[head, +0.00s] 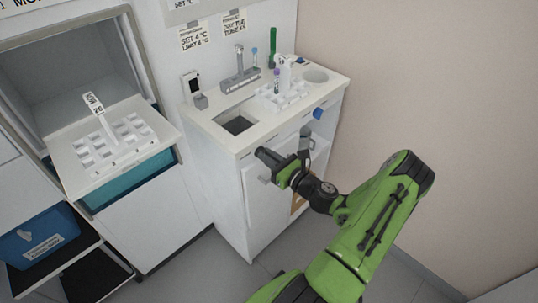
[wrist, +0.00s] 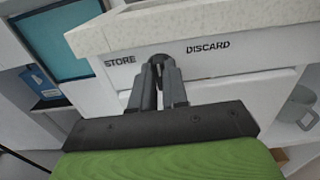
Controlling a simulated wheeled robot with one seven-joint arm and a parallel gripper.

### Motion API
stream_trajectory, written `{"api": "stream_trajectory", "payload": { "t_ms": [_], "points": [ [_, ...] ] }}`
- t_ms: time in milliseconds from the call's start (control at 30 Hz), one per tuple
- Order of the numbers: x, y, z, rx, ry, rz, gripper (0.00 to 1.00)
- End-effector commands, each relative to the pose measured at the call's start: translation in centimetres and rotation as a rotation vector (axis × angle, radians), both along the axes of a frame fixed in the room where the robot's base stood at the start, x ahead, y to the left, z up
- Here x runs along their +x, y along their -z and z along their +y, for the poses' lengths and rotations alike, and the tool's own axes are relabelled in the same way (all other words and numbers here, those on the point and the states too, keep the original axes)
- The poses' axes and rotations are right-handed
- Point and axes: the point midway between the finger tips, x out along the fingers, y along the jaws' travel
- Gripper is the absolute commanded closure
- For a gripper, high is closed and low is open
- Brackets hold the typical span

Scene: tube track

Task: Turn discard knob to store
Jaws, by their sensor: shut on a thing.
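The discard knob (wrist: 159,58) is a small dark knob on the white cabinet front, just under the counter edge in the wrist view. The STORE label (wrist: 120,60) is to its left and the DISCARD label (wrist: 208,47) to its right. My gripper (wrist: 160,78) is shut on the knob, with its grey fingers on either side of it. The fingers hide most of the knob, so I cannot tell which way it points. In the head view my gripper (head: 266,157) is at the cabinet front, and the knob is hidden there.
The counter (head: 210,118) holds a square opening (head: 237,125), a grey rack (head: 240,80) and a white tube rack (head: 282,96). A blue knob (head: 319,113) is on the cabinet front to the right. An open chamber with a white tray (head: 75,150) stands at left.

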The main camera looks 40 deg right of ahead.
Motion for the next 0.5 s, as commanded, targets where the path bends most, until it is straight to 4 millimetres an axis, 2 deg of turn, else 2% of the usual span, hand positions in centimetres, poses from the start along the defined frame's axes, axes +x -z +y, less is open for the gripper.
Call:
{"api": "stream_trajectory", "payload": {
  "t_ms": [500],
  "points": [
    [-0.02,0.23,0.34,-0.463,-0.002,-0.011,1.0]
  ]
}}
